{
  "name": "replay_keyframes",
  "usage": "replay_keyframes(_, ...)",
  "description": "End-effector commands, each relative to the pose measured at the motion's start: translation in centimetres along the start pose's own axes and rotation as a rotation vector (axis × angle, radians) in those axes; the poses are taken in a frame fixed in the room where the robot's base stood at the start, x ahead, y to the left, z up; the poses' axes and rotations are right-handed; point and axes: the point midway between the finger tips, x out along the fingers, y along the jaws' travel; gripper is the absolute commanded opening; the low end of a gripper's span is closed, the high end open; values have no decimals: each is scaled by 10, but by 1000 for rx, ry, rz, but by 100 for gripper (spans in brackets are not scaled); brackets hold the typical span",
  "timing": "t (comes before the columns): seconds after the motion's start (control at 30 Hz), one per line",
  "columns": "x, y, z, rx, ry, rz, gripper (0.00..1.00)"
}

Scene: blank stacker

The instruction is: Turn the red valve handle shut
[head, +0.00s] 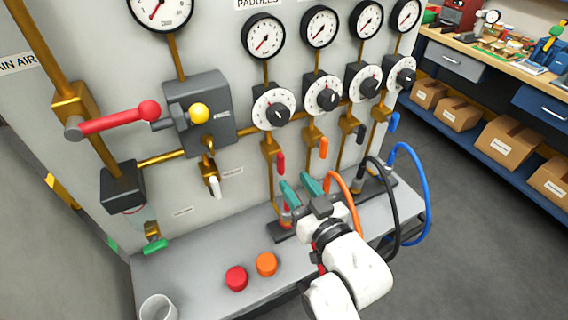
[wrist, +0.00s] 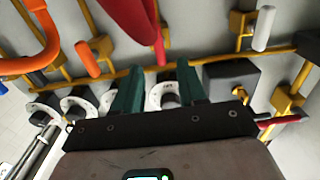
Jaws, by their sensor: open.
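Two red handles show. A small upright red handle (head: 281,163) sits on the leftmost pipe of the row under the gauges. A long red lever (head: 118,119) with a ball end lies nearly level on the brass valve at the far left. My gripper (head: 297,184) is open and empty, just below and right of the small handle in the head view. In the wrist view, my green fingers (wrist: 160,70) are apart. The small handle's tip (wrist: 160,50) shows close to them. A large red shape beside it is unclear. Part of the long lever (wrist: 278,122) shows at right.
Orange (head: 324,148), black and blue handles continue the row to the right. Orange (head: 346,192), black and blue hoses loop beside my gripper. Red and orange caps (head: 266,264) and a clear cup (head: 158,308) are on the grey ledge (head: 195,258). A dark regulator box (head: 199,112) is upper left.

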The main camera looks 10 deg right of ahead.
Motion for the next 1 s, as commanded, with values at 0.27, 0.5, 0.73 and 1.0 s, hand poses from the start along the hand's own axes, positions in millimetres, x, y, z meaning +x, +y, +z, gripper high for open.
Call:
replay_keyframes(0.27, 48, 0, -1, -1, -2, 0, 41)
replay_keyframes(0.5, 65, 0, 0, -1, -1, 0, 41)
replay_keyframes(0.73, 66, 0, 0, 0, -2, 0, 41)
replay_keyframes(1.0, 66, 0, 0, 0, -2, 0, 21)
